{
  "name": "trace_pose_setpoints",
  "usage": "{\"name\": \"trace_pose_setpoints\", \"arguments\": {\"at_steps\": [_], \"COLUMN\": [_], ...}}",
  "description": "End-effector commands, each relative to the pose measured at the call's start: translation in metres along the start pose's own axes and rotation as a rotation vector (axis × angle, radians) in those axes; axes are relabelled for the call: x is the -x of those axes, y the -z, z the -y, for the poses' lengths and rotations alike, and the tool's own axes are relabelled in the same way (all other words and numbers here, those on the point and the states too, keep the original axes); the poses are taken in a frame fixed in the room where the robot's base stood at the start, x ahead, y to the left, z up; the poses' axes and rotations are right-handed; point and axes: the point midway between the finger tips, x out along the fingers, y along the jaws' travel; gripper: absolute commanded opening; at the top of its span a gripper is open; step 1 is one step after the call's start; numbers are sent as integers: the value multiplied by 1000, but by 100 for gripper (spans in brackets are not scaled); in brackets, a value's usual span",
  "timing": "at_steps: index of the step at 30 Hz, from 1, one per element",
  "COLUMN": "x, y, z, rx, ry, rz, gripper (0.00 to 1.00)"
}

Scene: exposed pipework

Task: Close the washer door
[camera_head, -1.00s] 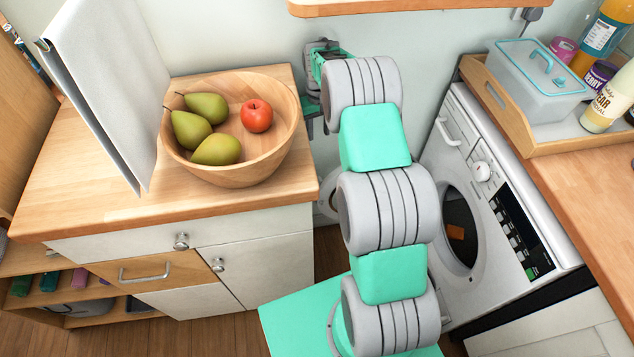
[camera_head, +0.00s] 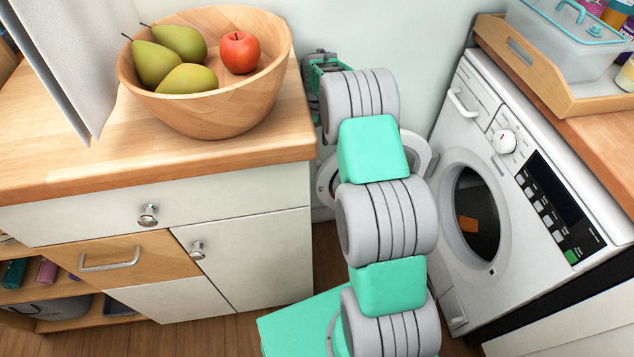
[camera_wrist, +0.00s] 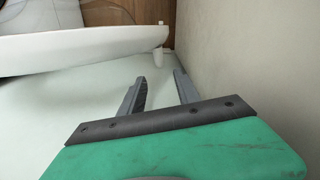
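The white washer (camera_head: 478,150) stands at the right in the head view, its round opening (camera_head: 478,215) uncovered and something orange inside. The washer door (camera_head: 420,150) is swung open to the left, its pale ring partly hidden behind my arm. My gripper (camera_head: 312,92) is beyond the door, near the back wall, small and partly hidden by my arm. In the wrist view, my gripper (camera_wrist: 160,88) has its two grey fingers apart with nothing between them. A white curved piece (camera_wrist: 80,46), probably the door's edge, lies ahead and left of the fingers, apart from them.
A wooden counter (camera_head: 250,160) with a fruit bowl (camera_head: 215,110) stands left of my arm, above a white cabinet (camera_head: 250,255). A wooden tray (camera_head: 530,70) sits on the worktop over the washer. The wall (camera_wrist: 250,60) is close on the right in the wrist view.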

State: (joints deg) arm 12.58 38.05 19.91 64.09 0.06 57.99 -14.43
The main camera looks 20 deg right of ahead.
Motion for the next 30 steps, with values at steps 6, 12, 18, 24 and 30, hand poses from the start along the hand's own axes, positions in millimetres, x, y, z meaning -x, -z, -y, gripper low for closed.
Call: {"name": "trace_pose_setpoints", "arguments": {"at_steps": [6, 12, 18, 24, 30], "x": [-60, -69, -102, -136, -139], "y": [1, 0, 0, 0, 0], "z": [0, 0, 0, 0, 0], "rx": [0, 0, 0, 0, 0], "ry": [-1, 0, 0, 0, 0], "rz": [-2, -1, 1, 0, -1], "gripper": [39, 39, 39, 39, 39]}}
